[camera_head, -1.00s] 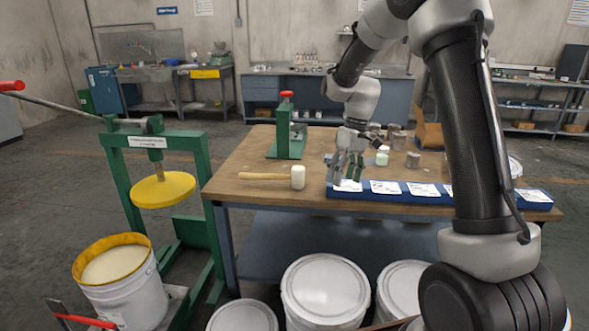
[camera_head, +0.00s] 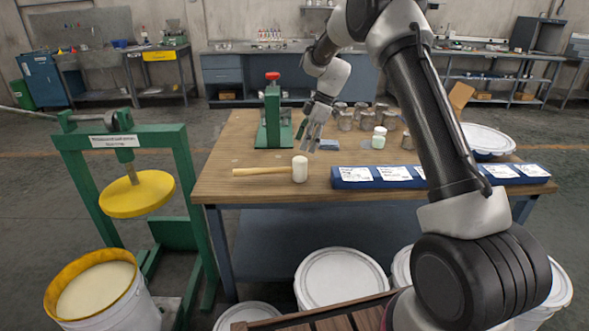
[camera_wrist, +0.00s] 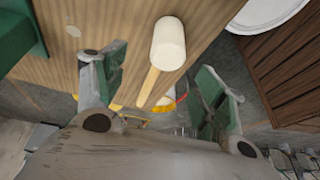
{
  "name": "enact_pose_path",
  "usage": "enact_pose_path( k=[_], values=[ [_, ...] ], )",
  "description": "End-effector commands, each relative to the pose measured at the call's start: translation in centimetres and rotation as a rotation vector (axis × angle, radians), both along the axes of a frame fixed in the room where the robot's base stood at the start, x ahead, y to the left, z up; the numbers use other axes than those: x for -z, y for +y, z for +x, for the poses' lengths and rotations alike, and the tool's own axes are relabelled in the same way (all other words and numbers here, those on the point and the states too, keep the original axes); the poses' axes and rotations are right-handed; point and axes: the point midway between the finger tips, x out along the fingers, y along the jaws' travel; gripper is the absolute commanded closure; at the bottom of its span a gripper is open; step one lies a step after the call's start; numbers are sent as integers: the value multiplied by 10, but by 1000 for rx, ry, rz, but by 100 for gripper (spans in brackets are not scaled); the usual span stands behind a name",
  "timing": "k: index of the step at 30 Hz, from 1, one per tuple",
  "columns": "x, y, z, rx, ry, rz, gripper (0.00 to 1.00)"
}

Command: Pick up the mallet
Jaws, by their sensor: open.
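The mallet (camera_head: 299,170) lies on the wooden table (camera_head: 232,158) near its front edge. Its white cylindrical head is at the right and its light wooden handle (camera_head: 262,172) points left. My gripper (camera_head: 306,137) is above the table, behind and slightly right of the mallet head, with its fingers pointing down. In the wrist view the mallet head (camera_wrist: 168,44) shows ahead of and between the two spread green-padded fingers of my gripper (camera_wrist: 160,98), with the handle running down toward the palm. The gripper is open and empty, apart from the mallet.
A green press with a red knob (camera_head: 274,115) stands behind the mallet. A blue tray with white labels (camera_head: 345,184) lies to the right, with several metal cans (camera_head: 345,121) behind. A green frame with a yellow disc (camera_head: 138,194) stands left of the table. White-lidded buckets (camera_head: 342,280) stand in front.

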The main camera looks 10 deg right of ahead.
Motion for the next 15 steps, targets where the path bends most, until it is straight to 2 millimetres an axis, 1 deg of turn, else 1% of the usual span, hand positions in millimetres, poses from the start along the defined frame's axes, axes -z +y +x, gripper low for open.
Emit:
enact_pose_path(
  k=[3,8,15],
  values=[
    [0,1,-1,-72,-25,4,29],
    [4,2,-2,-128,-46,6,29],
    [30,12,-5,-133,-47,6,29]
  ],
)
